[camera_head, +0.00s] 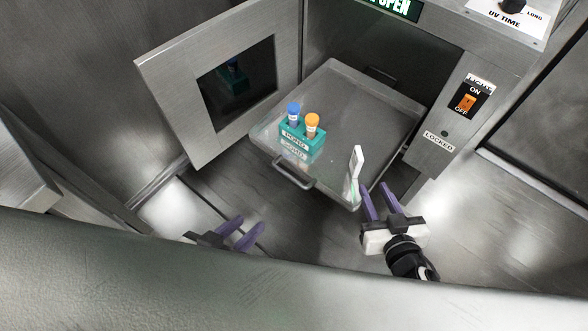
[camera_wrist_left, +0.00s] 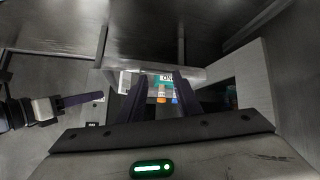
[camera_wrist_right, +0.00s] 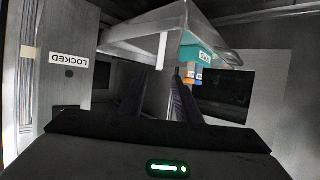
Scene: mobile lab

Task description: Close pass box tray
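The grey pass box tray (camera_head: 345,95) is pulled out of the pass box opening, its front edge toward me. A dark bar handle (camera_head: 293,174) is on its front edge. The tray carries a teal rack (camera_head: 300,135) with a blue-capped and an orange-capped tube, and a thin white upright piece (camera_head: 357,162) near its right front corner. My left gripper (camera_head: 250,223) is open and empty, in front of the tray and below the handle in the picture. My right gripper (camera_head: 376,187) is open and empty, close to the tray's right front corner; contact cannot be told.
The pass box door (camera_head: 165,95) with a dark window stands open at the left. The box's right panel has an orange ON/OFF switch (camera_head: 467,103) and a LOCKED label (camera_head: 438,141). The floor (camera_head: 320,225) between my grippers is clear.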

